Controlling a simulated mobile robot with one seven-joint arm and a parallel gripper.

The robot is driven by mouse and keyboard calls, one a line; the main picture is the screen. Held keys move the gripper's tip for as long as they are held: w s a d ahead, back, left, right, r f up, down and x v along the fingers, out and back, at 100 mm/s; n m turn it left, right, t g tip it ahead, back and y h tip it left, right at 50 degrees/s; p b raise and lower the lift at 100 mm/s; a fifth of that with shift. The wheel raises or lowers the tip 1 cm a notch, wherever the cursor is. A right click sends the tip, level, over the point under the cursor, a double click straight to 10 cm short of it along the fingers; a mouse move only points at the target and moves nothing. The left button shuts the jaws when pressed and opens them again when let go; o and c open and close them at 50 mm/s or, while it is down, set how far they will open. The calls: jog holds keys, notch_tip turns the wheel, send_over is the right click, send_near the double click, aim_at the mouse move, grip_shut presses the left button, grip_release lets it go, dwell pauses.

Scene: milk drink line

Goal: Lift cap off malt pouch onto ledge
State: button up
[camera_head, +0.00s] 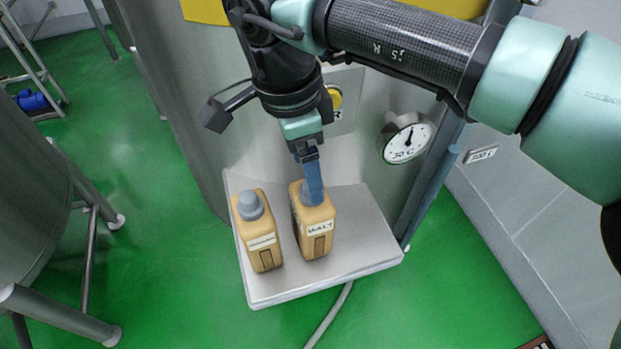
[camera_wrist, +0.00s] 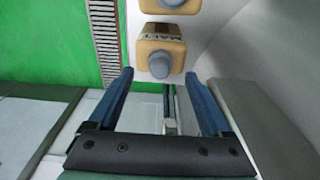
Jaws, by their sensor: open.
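The malt pouch (camera_head: 318,240) is a tan block-shaped pouch with a MALT label, upright on the grey ledge (camera_head: 362,240). Its grey cap (camera_wrist: 159,67) shows on top of the pouch in the wrist view; in the head view my finger mostly hides it. My gripper (camera_head: 313,196) points down over the malt pouch. In the wrist view my gripper (camera_wrist: 159,74) is open, with one blue finger on each side of the cap. I cannot tell whether the fingers touch the cap.
A second tan pouch (camera_head: 260,240) with a grey cap (camera_head: 250,206) stands close to the left of the malt pouch. The ledge is bare to the right. A steel tank with a round gauge (camera_head: 407,143) and a yellow button (camera_head: 335,97) rises behind.

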aim_at(304, 197)
jog(key=f, duration=0.1)
jog(key=d+f+p, duration=0.1)
jog(key=f, duration=0.1)
jog(key=shift+w+f, duration=0.15)
jog(key=shift+f, duration=0.15)
jog(key=shift+a+f, duration=0.15)
jog(key=shift+f, duration=0.1)
grip_shut()
